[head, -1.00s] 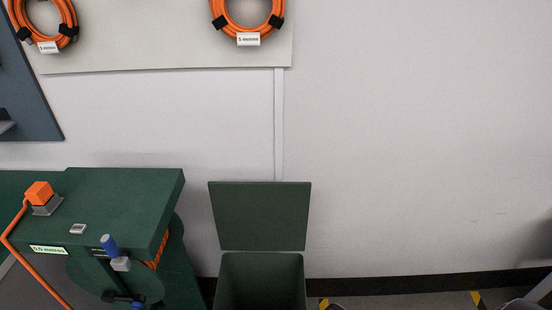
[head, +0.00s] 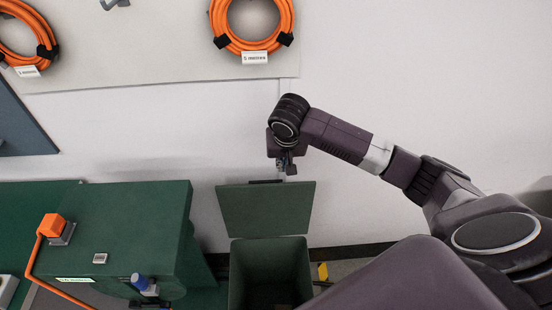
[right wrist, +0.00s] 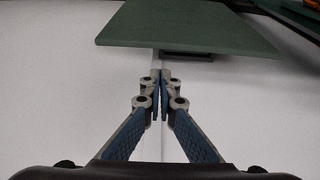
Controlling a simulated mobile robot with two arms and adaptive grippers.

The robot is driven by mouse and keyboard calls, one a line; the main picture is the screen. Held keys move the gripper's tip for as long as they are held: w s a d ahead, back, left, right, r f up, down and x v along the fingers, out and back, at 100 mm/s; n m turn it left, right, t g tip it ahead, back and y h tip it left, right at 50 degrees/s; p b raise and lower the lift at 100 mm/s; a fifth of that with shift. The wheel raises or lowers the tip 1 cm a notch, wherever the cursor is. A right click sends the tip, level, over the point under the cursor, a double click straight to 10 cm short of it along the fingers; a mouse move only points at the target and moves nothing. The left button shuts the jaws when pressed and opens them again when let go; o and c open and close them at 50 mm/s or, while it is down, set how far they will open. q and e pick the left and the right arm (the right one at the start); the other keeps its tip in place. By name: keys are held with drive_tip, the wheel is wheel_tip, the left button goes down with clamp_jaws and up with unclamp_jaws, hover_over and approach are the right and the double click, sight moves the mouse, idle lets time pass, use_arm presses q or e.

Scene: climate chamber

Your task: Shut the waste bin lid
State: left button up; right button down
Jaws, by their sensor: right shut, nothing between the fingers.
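The green waste bin (head: 238,272) stands against the wall, and its inside shows from above. Its lid (head: 266,210) is up, leaning back toward the wall behind the bin. My right gripper (head: 287,171) is shut and empty, above the lid's top edge and near the wall. In the right wrist view my right gripper (right wrist: 160,75) has its fingertips together just short of the lid's edge (right wrist: 190,28); I cannot tell whether they touch it. My left gripper is not in view.
A green cabinet (head: 130,225) with an orange plug (head: 52,226) and cable stands left of the bin. Orange cable coils (head: 252,45) hang on a pale board above. The wall right of the bin is bare.

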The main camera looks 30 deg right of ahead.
drive_tip(key=w+p+x, duration=0.1)
drive_tip(key=x, duration=0.9)
drive_tip(key=shift+d+r, duration=0.15)
drive_tip(key=shift+d, duration=0.1)
drive_tip(key=shift+w, duration=0.1)
drive_tip(key=shift+w, duration=0.1)
